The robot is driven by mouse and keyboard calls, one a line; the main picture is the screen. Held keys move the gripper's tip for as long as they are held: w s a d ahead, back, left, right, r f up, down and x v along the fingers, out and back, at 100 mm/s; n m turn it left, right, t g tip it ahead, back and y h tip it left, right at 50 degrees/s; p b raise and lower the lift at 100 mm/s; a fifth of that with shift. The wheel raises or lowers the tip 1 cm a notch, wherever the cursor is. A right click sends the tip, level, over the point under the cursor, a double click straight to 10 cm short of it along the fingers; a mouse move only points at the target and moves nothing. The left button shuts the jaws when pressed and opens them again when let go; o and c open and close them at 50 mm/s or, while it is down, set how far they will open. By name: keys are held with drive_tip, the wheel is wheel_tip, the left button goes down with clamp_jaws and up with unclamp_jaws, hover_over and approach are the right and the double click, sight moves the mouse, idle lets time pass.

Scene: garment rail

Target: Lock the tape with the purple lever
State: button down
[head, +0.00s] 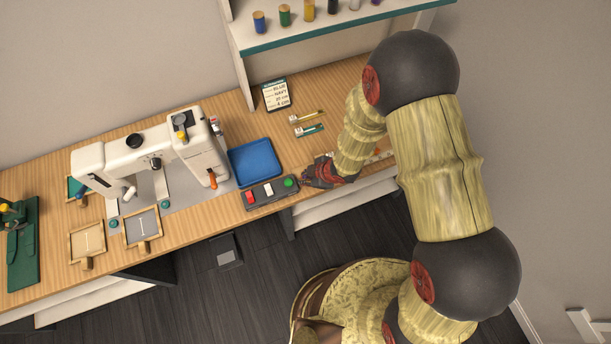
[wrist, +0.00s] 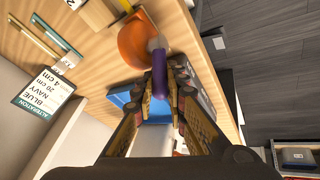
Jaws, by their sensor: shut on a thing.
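The orange rounded tape body (wrist: 137,40) lies on the wooden table in the wrist view. The purple lever (wrist: 159,72) sticks out from its side towards me. My gripper (wrist: 162,90) is shut on the lever, with one finger on each side of it. In the head view my gripper (head: 322,173) is low over the table near its front edge, right of the button box. My arm hides most of the tape there, and the lever cannot be made out.
A button box (head: 269,191) with red, white and green buttons and a blue tray (head: 255,162) are left of my gripper. A sewing machine (head: 150,155) stands further left. An order card (head: 276,94) and two slim tools (head: 308,123) lie behind. A shelf (head: 330,35) overhangs the back.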

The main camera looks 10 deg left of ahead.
drive_tip(key=shift+w+d+r+g+y+p, duration=0.1)
drive_tip(key=shift+d+r+g+y+p, duration=0.25)
drive_tip(key=shift+p, duration=0.85)
drive_tip(key=shift+w+d+g+y+p, duration=0.15)
drive_tip(key=shift+y+p, duration=0.4)
drive_tip(key=shift+p, duration=0.6)
drive_tip(key=shift+w+d+m+g+y+p, duration=0.2)
drive_tip(key=shift+d+m+g+y+p, duration=0.1)
drive_tip(key=shift+y+p, duration=0.35)
drive_tip(key=shift+w+d+m+g+y+p, duration=0.2)
drive_tip(key=shift+m+g+y+p, duration=0.1)
drive_tip(key=shift+y+p, duration=0.3)
drive_tip(key=y+b, duration=0.1)
drive_tip(key=d+g+y, duration=0.1)
drive_tip(key=y, duration=0.1)
drive_tip(key=shift+w+d+f+m+b, duration=0.2)
drive_tip(key=shift+w+f+m+b, duration=0.15)
drive_tip(key=shift+f+m, duration=0.05)
drive_tip(key=y+b, duration=0.1)
drive_tip(key=g+y+b, duration=0.1)
drive_tip(key=shift+w+d+f+m+b, duration=0.15)
drive_tip(key=shift+w+d+m+b, duration=0.15)
drive_tip(key=shift+d, duration=0.1)
drive_tip(key=shift+d+y+b, duration=0.15)
drive_tip(key=shift+y+b, duration=0.2)
drive_tip(key=shift+b, duration=0.1)
drive_tip(key=c, duration=1.8)
unclamp_jaws()
drive_tip(key=shift+w, duration=0.1)
